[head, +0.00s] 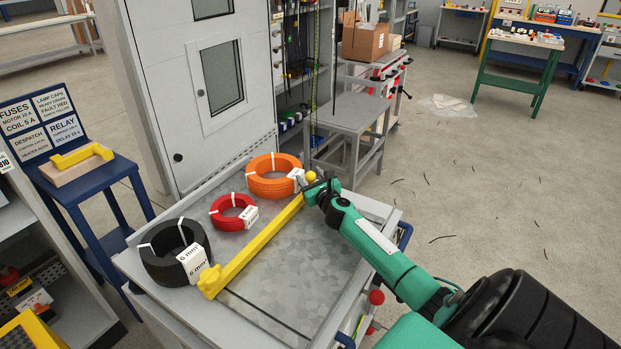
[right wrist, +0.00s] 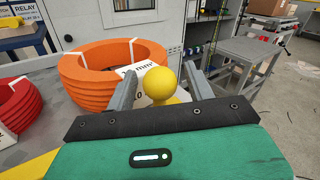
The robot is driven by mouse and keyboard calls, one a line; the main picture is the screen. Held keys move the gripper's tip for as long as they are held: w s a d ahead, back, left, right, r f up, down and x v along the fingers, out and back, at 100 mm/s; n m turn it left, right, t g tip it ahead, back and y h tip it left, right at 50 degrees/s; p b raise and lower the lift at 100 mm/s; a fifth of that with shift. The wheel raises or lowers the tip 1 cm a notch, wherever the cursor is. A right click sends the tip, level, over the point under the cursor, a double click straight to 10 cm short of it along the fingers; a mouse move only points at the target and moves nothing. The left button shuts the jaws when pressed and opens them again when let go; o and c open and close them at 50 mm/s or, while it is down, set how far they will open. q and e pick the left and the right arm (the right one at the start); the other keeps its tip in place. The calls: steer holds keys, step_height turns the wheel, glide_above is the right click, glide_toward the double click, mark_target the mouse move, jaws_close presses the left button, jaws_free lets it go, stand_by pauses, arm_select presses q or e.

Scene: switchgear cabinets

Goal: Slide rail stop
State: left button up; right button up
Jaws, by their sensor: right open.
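A long yellow bar (head: 258,245) lies diagonally across the grey metal cart top. A yellow lobed piece (head: 210,283) is at its near end. A yellow ball knob (head: 311,177) is at the far end, by my right gripper (head: 319,186). In the right wrist view the ball knob (right wrist: 160,84) shows between the two fingers of my right gripper (right wrist: 162,78), which are open with a gap on each side. The knob's base is partly hidden by the gripper body. My left gripper is not in view.
Orange (head: 274,176), red (head: 233,212) and black (head: 174,252) cable coils with white labels lie left of the bar. A cabinet (head: 176,90) stands behind the cart top (head: 305,262). A grey side table (head: 350,112) is beyond. The cart top right of the bar is largely clear.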

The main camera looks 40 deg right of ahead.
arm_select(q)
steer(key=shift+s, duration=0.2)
arm_select(e)
steer(key=shift+c, duration=0.2)
